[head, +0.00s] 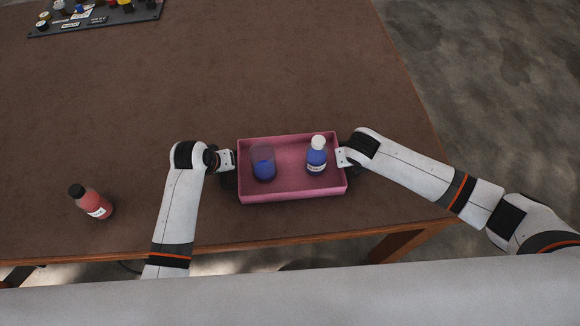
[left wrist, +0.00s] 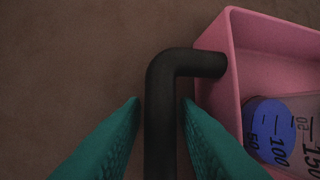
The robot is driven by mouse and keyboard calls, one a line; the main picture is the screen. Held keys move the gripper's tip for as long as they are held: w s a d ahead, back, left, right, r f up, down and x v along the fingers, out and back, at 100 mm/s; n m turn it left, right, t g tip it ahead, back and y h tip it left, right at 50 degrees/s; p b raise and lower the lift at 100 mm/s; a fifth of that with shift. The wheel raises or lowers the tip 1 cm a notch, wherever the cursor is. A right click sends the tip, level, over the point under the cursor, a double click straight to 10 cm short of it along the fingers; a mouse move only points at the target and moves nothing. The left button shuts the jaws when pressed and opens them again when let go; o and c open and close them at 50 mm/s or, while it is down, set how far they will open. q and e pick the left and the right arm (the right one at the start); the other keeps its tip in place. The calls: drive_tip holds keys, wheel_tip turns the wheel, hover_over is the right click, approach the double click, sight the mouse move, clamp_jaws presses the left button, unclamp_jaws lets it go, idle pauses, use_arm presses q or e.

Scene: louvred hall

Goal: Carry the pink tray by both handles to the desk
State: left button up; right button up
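The pink tray (head: 290,191) rests on the brown table near its front edge; its corner also shows in the left wrist view (left wrist: 226,70). It holds a beaker of blue liquid (head: 263,162) and a white-capped bottle with blue contents (head: 316,157). My left gripper (head: 229,160) is at the tray's left end. In the left wrist view its teal fingers (left wrist: 160,108) stand apart on either side of the black handle (left wrist: 160,105), with a gap showing on the left. My right gripper (head: 344,157) is at the tray's right end; its fingers and that handle are mostly hidden.
A red bottle with a black cap (head: 92,202) stands on the table (head: 200,80) at the left. The table's right edge borders the grey floor (head: 500,100). The table behind the tray is clear.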

use_arm(q)
drive_tip(key=shift+f, duration=0.1)
drive_tip(key=c, duration=0.4)
use_arm(e)
drive_tip(key=c, duration=0.4)
use_arm(q)
clamp_jaws()
use_arm(e)
clamp_jaws()
